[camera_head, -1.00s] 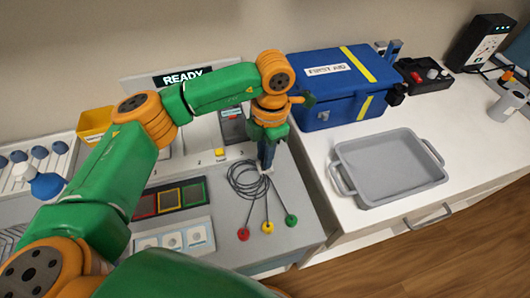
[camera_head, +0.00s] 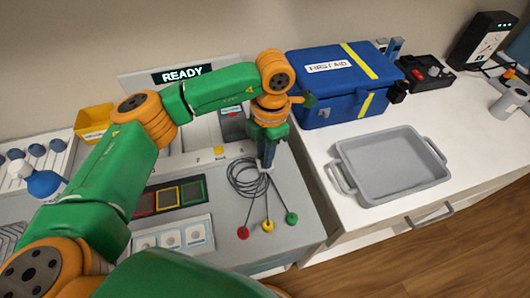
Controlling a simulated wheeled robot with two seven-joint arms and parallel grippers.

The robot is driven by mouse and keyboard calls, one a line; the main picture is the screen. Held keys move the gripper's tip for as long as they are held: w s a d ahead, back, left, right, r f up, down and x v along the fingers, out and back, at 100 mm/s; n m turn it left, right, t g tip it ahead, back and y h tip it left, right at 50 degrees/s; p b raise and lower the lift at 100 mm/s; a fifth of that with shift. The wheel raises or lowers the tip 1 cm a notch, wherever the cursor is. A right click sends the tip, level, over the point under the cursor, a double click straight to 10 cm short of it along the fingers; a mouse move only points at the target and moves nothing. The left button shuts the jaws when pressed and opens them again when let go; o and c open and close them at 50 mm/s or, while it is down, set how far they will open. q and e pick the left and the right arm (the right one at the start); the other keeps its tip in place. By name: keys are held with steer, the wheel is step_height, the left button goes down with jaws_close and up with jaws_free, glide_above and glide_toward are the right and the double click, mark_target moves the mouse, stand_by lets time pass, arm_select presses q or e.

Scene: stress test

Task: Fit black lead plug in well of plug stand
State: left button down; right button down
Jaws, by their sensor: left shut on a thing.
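My left gripper (camera_head: 266,160) points down over the grey bench at the coil of black lead. It is shut, and what its fingers hold is too small and hidden to make out. The black lead (camera_head: 248,178) lies looped just left of and below the fingers. Its three branches run forward to a red end (camera_head: 243,232), a yellow end (camera_head: 268,227) and a green end (camera_head: 291,218) near the bench's front. I cannot make out the plug or the plug stand's well at the fingertips. My right gripper is not in view.
A blue first aid box (camera_head: 345,85) stands just right of the gripper. A grey tray (camera_head: 392,165) lies on the white counter. A READY display (camera_head: 183,74), a yellow bin (camera_head: 93,120) and framed colored squares (camera_head: 168,197) are to the left.

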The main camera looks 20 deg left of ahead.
arm_select(q)
steer(key=c, duration=1.1)
jaws_free()
steer(key=shift+r+p, duration=1.4)
steer(key=shift+r, duration=0.65)
steer(key=o, duration=0.6)
steer(key=shift+r+p, duration=1)
steer(key=shift+r, duration=0.5)
steer(key=shift+f, duration=0.1)
